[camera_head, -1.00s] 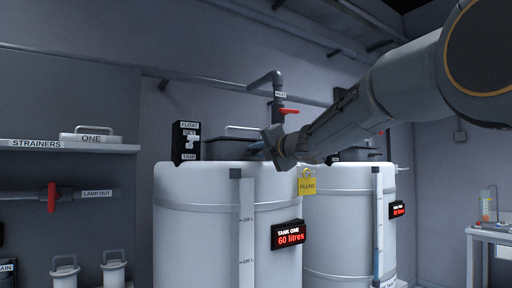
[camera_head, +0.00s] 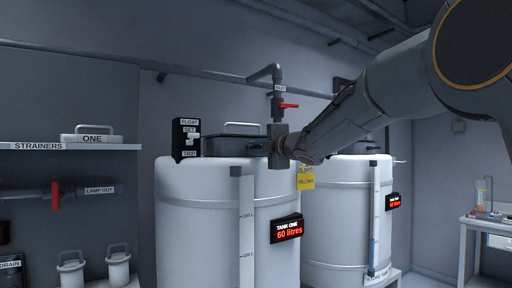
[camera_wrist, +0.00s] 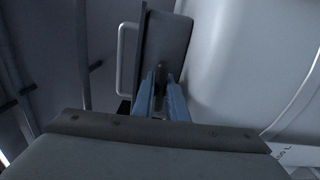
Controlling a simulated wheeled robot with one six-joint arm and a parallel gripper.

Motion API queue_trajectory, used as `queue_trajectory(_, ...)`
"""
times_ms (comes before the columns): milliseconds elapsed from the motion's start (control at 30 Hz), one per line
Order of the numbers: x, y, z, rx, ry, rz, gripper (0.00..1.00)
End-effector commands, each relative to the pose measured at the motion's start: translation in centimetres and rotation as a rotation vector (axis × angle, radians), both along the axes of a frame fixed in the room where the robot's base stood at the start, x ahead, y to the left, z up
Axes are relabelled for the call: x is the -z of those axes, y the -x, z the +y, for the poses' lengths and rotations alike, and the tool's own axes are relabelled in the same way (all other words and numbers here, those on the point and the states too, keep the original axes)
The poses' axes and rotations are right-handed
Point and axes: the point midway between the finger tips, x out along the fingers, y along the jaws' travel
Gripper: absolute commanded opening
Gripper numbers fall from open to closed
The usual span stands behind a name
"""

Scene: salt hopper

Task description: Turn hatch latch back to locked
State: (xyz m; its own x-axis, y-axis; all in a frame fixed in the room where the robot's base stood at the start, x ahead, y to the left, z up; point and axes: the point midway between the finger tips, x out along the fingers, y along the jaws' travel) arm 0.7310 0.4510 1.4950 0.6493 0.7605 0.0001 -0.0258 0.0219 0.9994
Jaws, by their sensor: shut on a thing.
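The hatch (camera_head: 228,146) is a dark box-like lid with a bar handle on top of tank one (camera_head: 195,205). In the wrist view the hatch (camera_wrist: 168,35) appears as a dark panel with a pale handle at its left. My gripper (camera_head: 276,147) is at the hatch's right end in the head view, with its fingertips hidden there. In the wrist view my gripper (camera_wrist: 161,84) has its two blue-grey fingers close together on a small dark latch (camera_wrist: 161,68) at the hatch edge. The latch is mostly hidden between the fingers, so its angle is unclear.
A FLOAT SET TRIP switch box (camera_head: 186,139) stands left of the hatch. A pipe with a red valve handle (camera_head: 288,105) rises behind my gripper. A yellow FILLING tag (camera_head: 306,180) hangs below it. A second tank (camera_head: 340,215) stands at the right.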

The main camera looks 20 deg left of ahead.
Motion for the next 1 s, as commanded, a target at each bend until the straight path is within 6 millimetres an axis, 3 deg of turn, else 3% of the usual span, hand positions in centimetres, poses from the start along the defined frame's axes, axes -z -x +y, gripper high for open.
queue_trajectory(233, 0.1, 0.0, 0.0, 0.000, 0.001, 0.001, 0.00)
queue_trajectory(267, 0.1, 0.0, 0.0, 0.000, 0.001, 0.001, 0.14)
queue_trajectory(300, 0.1, 0.0, 0.0, 0.000, 0.001, 0.001, 0.20)
queue_trajectory(667, 0.1, 0.2, -0.2, 0.000, 0.001, -0.001, 0.20)
queue_trajectory(1000, 0.1, 3.0, -3.6, 0.001, 0.001, -0.002, 0.20)
